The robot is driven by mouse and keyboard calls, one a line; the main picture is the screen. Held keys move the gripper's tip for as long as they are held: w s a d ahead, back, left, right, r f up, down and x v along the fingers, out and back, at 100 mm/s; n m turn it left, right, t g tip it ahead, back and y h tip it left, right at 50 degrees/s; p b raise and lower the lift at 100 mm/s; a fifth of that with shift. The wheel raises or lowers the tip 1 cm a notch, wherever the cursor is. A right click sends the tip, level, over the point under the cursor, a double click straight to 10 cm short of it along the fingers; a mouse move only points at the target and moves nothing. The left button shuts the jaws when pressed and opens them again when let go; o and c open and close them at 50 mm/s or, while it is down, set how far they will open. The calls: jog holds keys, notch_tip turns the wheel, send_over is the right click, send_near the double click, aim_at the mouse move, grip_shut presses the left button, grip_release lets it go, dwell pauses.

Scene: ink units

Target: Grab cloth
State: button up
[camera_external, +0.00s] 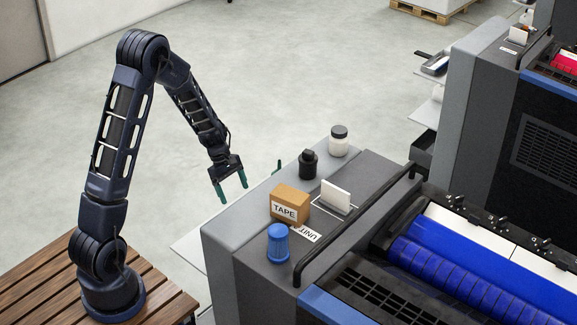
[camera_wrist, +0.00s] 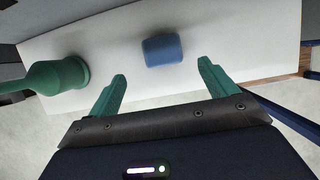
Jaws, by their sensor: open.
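A small blue folded piece (camera_wrist: 162,50), which looks like the cloth, lies on a white shelf (camera_wrist: 225,40) in the wrist view. In the external view it is hidden behind the machine, while part of the white shelf (camera_external: 190,248) shows. My gripper (camera_external: 231,188) has green fingers and hangs pointing down beside the machine. In the wrist view my gripper (camera_wrist: 162,76) is open and empty. The blue piece is ahead of the fingertips, roughly centred between them, and apart from both.
A green bottle with a long spout (camera_wrist: 58,76) is on the shelf left of the blue piece. On the machine top are a tape box (camera_external: 291,204), a blue-capped item (camera_external: 278,244), a black bottle (camera_external: 308,164), a white jar (camera_external: 339,140) and a card holder (camera_external: 336,196).

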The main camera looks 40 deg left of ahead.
jog(key=shift+s+x, duration=0.2)
jog(key=shift+x, duration=4.1)
jog(key=shift+d+r, duration=0.15)
jog(key=shift+d, duration=0.05)
jog(key=c, duration=1.1)
